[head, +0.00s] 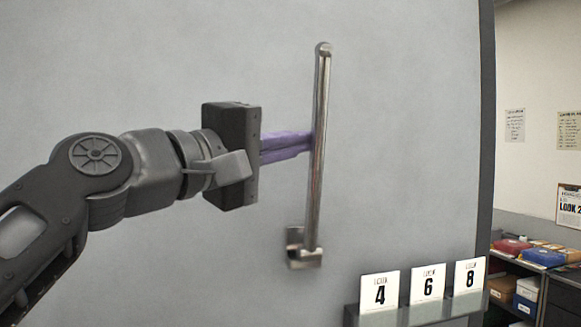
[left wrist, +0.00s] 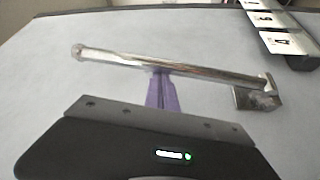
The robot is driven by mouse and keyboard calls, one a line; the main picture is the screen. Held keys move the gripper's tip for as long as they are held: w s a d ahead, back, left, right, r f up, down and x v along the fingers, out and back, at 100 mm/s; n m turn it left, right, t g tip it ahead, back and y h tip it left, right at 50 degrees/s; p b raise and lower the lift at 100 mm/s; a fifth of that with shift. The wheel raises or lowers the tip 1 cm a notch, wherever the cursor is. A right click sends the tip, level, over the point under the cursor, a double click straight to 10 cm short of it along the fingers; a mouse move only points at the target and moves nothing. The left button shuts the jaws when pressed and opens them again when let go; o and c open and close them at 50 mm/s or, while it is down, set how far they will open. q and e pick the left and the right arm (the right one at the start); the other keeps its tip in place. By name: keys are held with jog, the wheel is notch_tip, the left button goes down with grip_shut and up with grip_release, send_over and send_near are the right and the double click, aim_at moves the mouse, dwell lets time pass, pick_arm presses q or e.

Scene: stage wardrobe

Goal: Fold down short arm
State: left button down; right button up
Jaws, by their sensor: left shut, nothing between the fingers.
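The short arm (head: 318,150) is a polished metal bar on a grey wall panel. In the head view it stands nearly upright, its top leaning slightly right, above a small metal bracket (head: 303,253) at its lower end. In the left wrist view the bar (left wrist: 115,59) runs across the picture, with the bracket (left wrist: 258,97) at the right. My left gripper (head: 308,142) has purple fingers, shut together with nothing between them. Their tips reach the left side of the bar around mid-length; whether they touch it I cannot tell. My right gripper is not in view.
A small ledge (head: 415,311) at the lower right holds cards numbered 4, 6 and 8. The panel's right edge (head: 486,130) is dark. Beyond it stand shelves with coloured boxes (head: 543,257). The panel around the bar is bare.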

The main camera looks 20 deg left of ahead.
pick_arm(q)
jog(key=s+d+f+m+h+b, duration=0.3)
jog(key=f+b, duration=0.5)
jog(key=b, duration=0.6)
jog(key=s+d+f+m+h+b, duration=0.3)
jog(key=s+d+f+m+b, duration=0.2)
jog(key=b, duration=0.9)
jog(key=shift+s+f+m, duration=1.5)
jog(key=shift+s+m, duration=0.15)
jog(key=shift+m, duration=0.25)
jog(key=shift+a+f, duration=0.1)
jog(key=shift+f, duration=0.05)
jog(key=r+b+v, duration=0.1)
jog(key=b+v, duration=0.1)
jog(key=v, duration=0.6)
jog(key=shift+a+h+b, duration=0.25)
jog(key=shift+h+b, duration=0.05)
